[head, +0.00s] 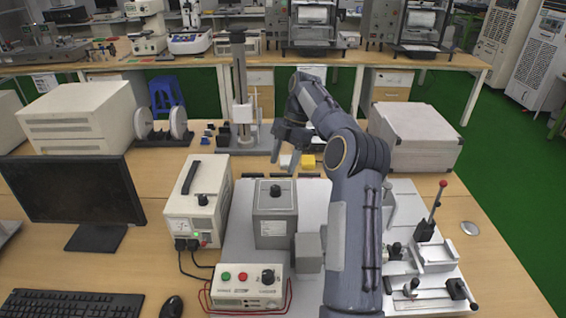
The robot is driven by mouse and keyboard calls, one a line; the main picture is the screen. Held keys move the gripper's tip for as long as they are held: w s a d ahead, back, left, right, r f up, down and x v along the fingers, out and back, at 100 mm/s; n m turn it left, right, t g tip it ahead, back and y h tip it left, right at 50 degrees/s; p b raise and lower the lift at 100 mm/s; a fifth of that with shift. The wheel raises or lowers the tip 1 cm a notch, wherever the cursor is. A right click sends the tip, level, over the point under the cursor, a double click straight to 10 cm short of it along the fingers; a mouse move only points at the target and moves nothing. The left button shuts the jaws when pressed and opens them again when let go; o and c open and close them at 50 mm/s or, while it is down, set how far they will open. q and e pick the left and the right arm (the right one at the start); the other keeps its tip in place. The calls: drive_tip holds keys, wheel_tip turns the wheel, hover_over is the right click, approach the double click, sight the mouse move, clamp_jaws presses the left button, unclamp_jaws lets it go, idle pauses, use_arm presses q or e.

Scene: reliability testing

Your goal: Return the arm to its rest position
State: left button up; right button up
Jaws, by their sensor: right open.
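My right arm (350,215) comes in from the bottom right of the head view and reaches far forward over the table. My right gripper (284,167) hangs at its end, fingers pointing down, open, with nothing seen between them. Below and beside it are a small yellow block (308,161) and a small white block (286,160); I cannot tell whether the fingers touch either. My left arm and gripper are not in view.
A grey box (275,214) and a power supply (198,205) stand left of my arm. A test stand (240,100) rises behind the gripper. A large white box (414,138) and a red-knobbed lever clamp (432,215) are at right. A monitor (72,190) stands left.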

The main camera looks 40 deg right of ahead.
idle(0.3)
drive_tip(key=s+a+r+m+t+h, duration=0.1)
drive_tip(key=s+a+r+m, duration=0.35)
drive_tip(key=a, duration=0.25)
drive_tip(key=s+a+r+m+t, duration=0.2)
drive_tip(key=s+a+r+m, duration=0.2)
drive_tip(key=s+a, duration=0.2)
drive_tip(key=s+a+f+m+t, duration=0.1)
drive_tip(key=s+a+f+m, duration=0.3)
drive_tip(key=s, duration=0.5)
drive_tip(key=s+a+f+m+t, duration=0.2)
drive_tip(key=s+a+f+m, duration=0.3)
drive_tip(key=s+a+m, duration=0.3)
drive_tip(key=shift+s+a+f, duration=0.15)
drive_tip(key=shift+s+a, duration=0.2)
drive_tip(key=shift+a, duration=0.2)
